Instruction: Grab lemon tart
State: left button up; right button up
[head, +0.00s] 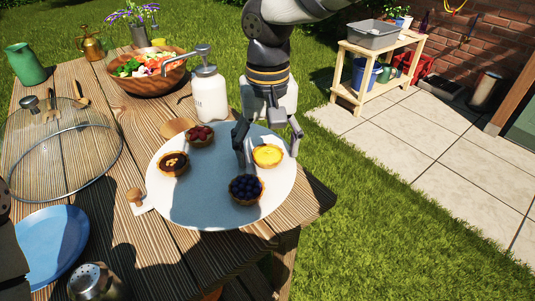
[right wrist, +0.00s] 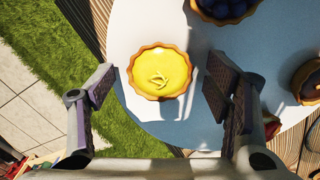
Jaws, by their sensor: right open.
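The lemon tart (head: 267,155) has a bright yellow filling in a brown crust and lies on the right side of a round white plate (head: 205,212). My right gripper (head: 268,150) is open above the plate, one finger on each side of the tart in the head view. In the right wrist view the lemon tart (right wrist: 160,72) lies ahead of and between the open fingers (right wrist: 163,90), with nothing held. My left gripper is not clearly seen.
A blueberry tart (head: 246,189), a chocolate tart (head: 173,163) and a berry tart (head: 199,135) share the plate. A white pump bottle (head: 209,95) stands just behind it. A glass dome (head: 62,150) and a blue plate (head: 50,245) are on the left.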

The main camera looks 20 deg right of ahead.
jog(key=c, duration=1.2)
jog(key=shift+c, duration=0.2)
jog(key=shift+r, duration=0.15)
